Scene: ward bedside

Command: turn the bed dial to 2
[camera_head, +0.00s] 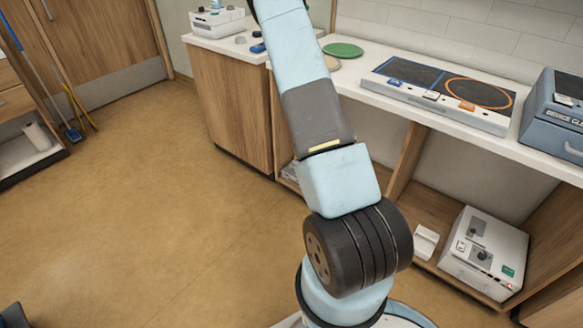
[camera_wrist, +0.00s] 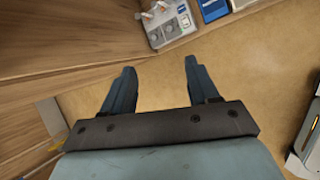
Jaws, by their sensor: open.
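My gripper (camera_wrist: 158,68) shows in the wrist view, its two blue-grey fingers spread apart with only floor between them. It is out of sight in the head view, where my arm runs up past the top edge. No bed dial can be told for certain. A pale control box (camera_wrist: 168,24) with round knobs lies beyond the fingertips at the top of the wrist view, apart from them. In the head view a white device (camera_head: 485,252) with dark knobs stands on the low shelf at right. Dial markings are too small to read.
A white counter (camera_head: 365,98) carries a green disc (camera_head: 342,50), a panel with an orange ring (camera_head: 478,93) and a blue-grey case (camera_head: 555,112). Another white device (camera_head: 216,20) stands on the left cabinet. The brown floor (camera_head: 150,200) at left is mostly clear.

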